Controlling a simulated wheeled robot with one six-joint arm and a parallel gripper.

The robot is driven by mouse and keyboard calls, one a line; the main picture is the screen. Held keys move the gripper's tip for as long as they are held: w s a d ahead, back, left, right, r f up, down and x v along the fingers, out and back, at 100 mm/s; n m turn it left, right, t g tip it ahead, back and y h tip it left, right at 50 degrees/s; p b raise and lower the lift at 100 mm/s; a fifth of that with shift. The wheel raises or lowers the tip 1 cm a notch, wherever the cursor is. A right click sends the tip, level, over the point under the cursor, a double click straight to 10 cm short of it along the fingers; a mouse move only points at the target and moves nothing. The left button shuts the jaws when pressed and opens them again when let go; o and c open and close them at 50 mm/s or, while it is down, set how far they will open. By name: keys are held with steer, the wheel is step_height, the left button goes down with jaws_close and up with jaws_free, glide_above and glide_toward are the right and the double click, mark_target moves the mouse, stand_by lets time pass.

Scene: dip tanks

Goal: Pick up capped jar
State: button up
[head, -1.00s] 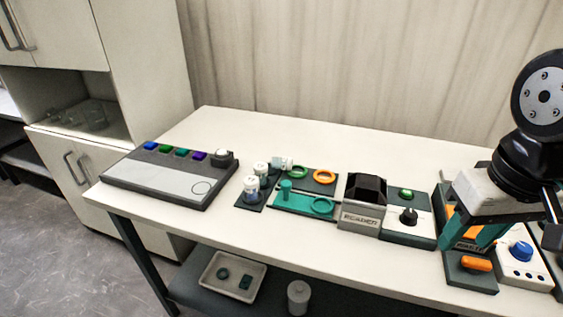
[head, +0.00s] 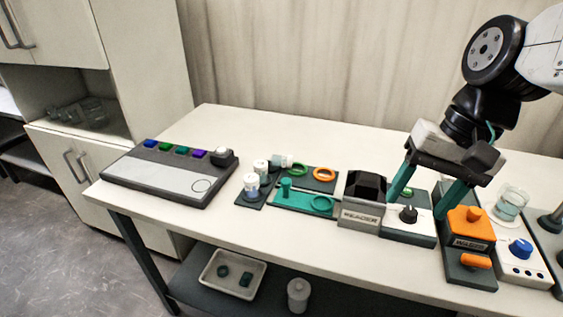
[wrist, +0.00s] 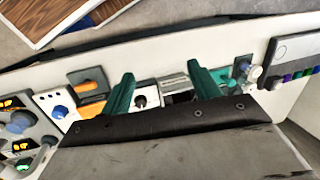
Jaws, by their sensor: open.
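Small clear jars with white caps stand on a dark plate left of the table's middle: a front capped jar (head: 251,188) and one behind it (head: 260,167). Another small jar (head: 281,161) seems to lie on its side beside them. The jars also show small at the right in the wrist view (wrist: 249,76). My gripper (head: 417,206) is open and empty, its teal fingers pointing down over the white knob box, well right of the jars. In the wrist view the gripper (wrist: 160,73) shows spread fingers with nothing between them.
The reader (head: 361,208) and a teal fixture (head: 290,203) stand between my gripper and the jars. An orange-topped washer (head: 468,232), a blue-knob box (head: 520,262) and a glass beaker (head: 510,204) are right. A button panel (head: 165,177) is left. The table's back left is clear.

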steer(key=w+a+f+m+g+y, duration=0.1)
steer(key=w+a+m+y, duration=0.3)
steer(key=w, duration=0.6)
steer(key=m+t+y, duration=0.2)
steer(key=m+y, duration=0.5)
steer(key=m, duration=0.8)
glide_toward(289, 160)
steer(key=shift+w+a+f, duration=0.15)
steer(key=shift+a+f, duration=0.3)
steer(key=shift+a, duration=0.05)
steer(key=shift+w+a+f, duration=0.2)
steer(key=shift+a+f, duration=0.2)
steer(key=shift+a, duration=0.15)
steer(key=shift+w+a+f, duration=0.15)
steer(key=shift+w+f, duration=0.05)
steer(key=shift+f, duration=0.05)
steer(key=x, duration=0.7)
steer(key=shift+w+a, duration=0.25)
steer(key=shift+w, duration=0.05)
steer(key=c, duration=1.2)
steer(key=shift+o, duration=0.2)
